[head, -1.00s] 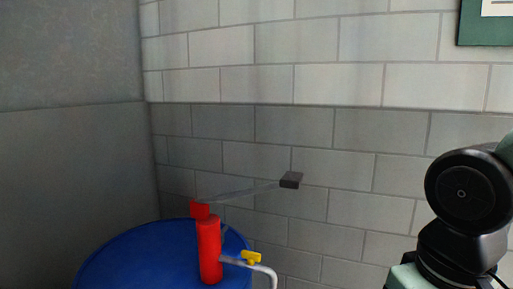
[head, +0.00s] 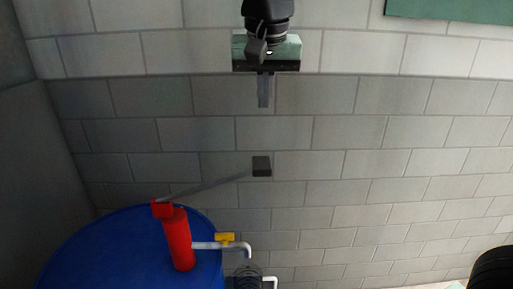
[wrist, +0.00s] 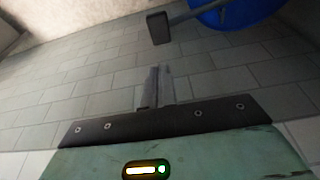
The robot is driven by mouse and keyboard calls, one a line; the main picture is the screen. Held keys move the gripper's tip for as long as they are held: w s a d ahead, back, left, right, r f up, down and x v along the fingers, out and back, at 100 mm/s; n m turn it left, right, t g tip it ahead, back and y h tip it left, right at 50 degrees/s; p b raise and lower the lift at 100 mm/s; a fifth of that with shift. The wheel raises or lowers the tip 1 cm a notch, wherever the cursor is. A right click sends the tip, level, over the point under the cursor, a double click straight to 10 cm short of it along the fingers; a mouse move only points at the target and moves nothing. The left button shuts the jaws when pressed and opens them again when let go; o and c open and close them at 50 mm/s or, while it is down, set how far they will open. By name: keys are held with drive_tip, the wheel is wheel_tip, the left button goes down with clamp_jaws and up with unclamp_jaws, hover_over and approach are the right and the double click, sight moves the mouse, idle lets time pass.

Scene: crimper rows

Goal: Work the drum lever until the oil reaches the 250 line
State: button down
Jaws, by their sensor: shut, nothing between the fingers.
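A blue drum (head: 110,245) stands at lower left in the head view, with a red pump (head: 177,240) upright on it. The grey drum lever (head: 208,185) slopes up to the right from the pump head and ends in a dark block handle (head: 262,166). My gripper (head: 264,103) is shut and empty, pointing down above the handle and apart from it. In the wrist view the fingers (wrist: 157,72) are together, with the handle (wrist: 158,28) beyond their tips and the drum (wrist: 235,12) at the top. No oil or 250 line is visible.
A white spout with a yellow valve (head: 225,239) sticks out right of the pump. A dark coiled thing (head: 247,277) shows partly below it. A block wall (head: 390,170) stands behind. The space right of the handle looks clear.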

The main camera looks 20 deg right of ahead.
sight(263, 161)
drive_tip(key=p+x, duration=0.1)
drive_tip(key=x, duration=0.3)
drive_tip(key=p+x, duration=0.2)
drive_tip(key=x, duration=0.3)
drive_tip(key=s+p+x, duration=0.1)
drive_tip(key=x, duration=0.4)
drive_tip(key=shift+a+f, duration=0.1)
